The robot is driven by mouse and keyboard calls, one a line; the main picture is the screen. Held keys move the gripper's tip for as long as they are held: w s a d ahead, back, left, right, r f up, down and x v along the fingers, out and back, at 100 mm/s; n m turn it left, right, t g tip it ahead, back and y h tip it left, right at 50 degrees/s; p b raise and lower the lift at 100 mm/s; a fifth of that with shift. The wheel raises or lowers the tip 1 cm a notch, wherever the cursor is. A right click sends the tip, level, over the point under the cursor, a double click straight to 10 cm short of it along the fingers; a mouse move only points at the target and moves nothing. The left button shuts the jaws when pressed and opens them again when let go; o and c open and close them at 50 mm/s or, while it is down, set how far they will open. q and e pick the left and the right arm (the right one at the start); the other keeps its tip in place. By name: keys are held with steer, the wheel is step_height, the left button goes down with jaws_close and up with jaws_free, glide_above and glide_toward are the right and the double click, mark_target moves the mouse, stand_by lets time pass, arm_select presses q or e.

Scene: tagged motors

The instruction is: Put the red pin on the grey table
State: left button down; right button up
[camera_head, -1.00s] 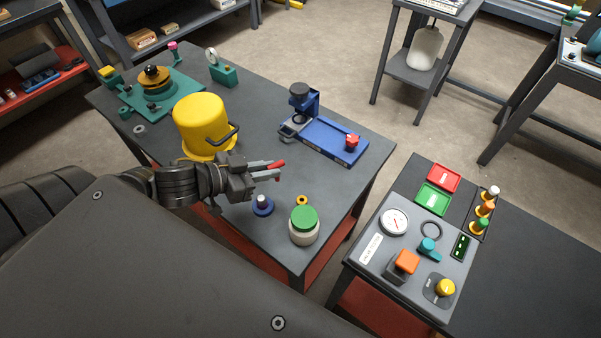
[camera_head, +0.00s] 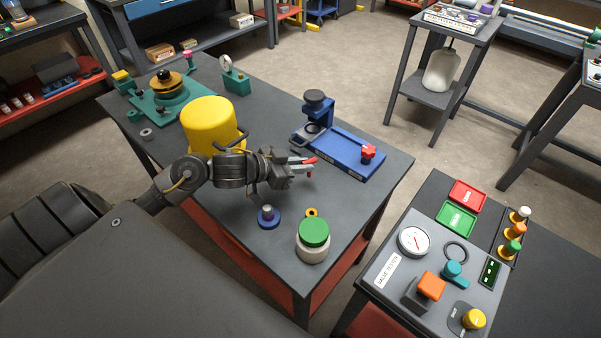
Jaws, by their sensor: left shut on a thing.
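My left gripper (camera_head: 305,167) is shut on the red pin (camera_head: 311,160), and a short red end shows between its fingertips. The gripper is over the middle of the grey table (camera_head: 345,205), between the yellow pot and the blue fixture. The pin looks held above the tabletop, but the exact height cannot be told. Most of the pin is hidden by the fingers. My right gripper is out of view.
A yellow pot (camera_head: 208,125) stands left of the gripper and a blue fixture (camera_head: 350,158) with a red knob (camera_head: 368,153) to its right. A blue-based peg (camera_head: 268,218), a yellow ring (camera_head: 311,213) and a green-lidded jar (camera_head: 314,236) stand nearer. The tabletop's right front is bare.

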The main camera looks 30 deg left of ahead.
arm_select(q)
steer(key=shift+f, duration=1.5)
steer(key=shift+f, duration=0.15)
steer(key=c, duration=1.4)
jaws_free()
steer(key=shift+c, duration=0.2)
steer(key=shift+s+r, duration=0.1)
steer(key=shift+r, duration=0.1)
steer(key=v, duration=1.1)
steer(key=shift+s+a+r, duration=0.2)
steer(key=shift+s+a, duration=0.05)
steer(key=shift+s, duration=0.05)
